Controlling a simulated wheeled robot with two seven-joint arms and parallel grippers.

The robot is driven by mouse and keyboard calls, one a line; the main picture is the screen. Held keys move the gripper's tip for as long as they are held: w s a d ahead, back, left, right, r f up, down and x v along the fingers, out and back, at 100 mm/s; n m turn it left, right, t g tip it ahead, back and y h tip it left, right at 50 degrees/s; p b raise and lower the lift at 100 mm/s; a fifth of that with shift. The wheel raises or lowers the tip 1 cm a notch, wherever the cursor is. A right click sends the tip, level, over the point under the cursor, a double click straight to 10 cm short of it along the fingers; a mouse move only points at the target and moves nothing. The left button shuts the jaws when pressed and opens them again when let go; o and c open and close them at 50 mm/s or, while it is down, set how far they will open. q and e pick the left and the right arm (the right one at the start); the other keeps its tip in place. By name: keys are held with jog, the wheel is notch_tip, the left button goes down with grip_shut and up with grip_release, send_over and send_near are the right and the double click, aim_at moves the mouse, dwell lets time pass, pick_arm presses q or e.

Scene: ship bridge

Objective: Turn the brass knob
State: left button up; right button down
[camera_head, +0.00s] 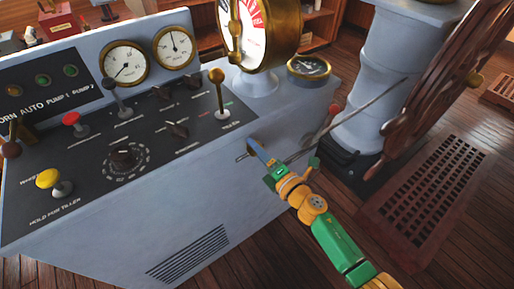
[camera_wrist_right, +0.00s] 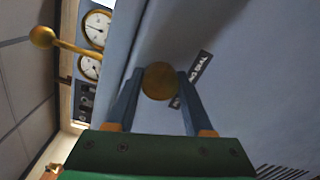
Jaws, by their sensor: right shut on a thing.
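The brass knob (camera_wrist_right: 160,82) shows in the right wrist view as a round brass disc on the console's blue-grey side panel. My right gripper (camera_wrist_right: 159,92) has one finger on each side of it and is shut on it. My left gripper is not in view.
The console (camera_head: 190,200) carries a brass-topped lever (camera_head: 217,76), a red knob (camera_head: 71,118), a yellow knob (camera_head: 47,178) and gauges. A large brass-rimmed dial (camera_head: 262,30) stands behind. A wooden wheel (camera_head: 430,95) and a floor grating (camera_head: 425,200) are at the right.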

jog(key=shift+m, duration=0.9)
jog(key=shift+c, duration=1.4)
grip_release()
jog(key=v, duration=0.7)
jog(key=shift+p, duration=0.45)
jog(key=shift+f, duration=0.1)
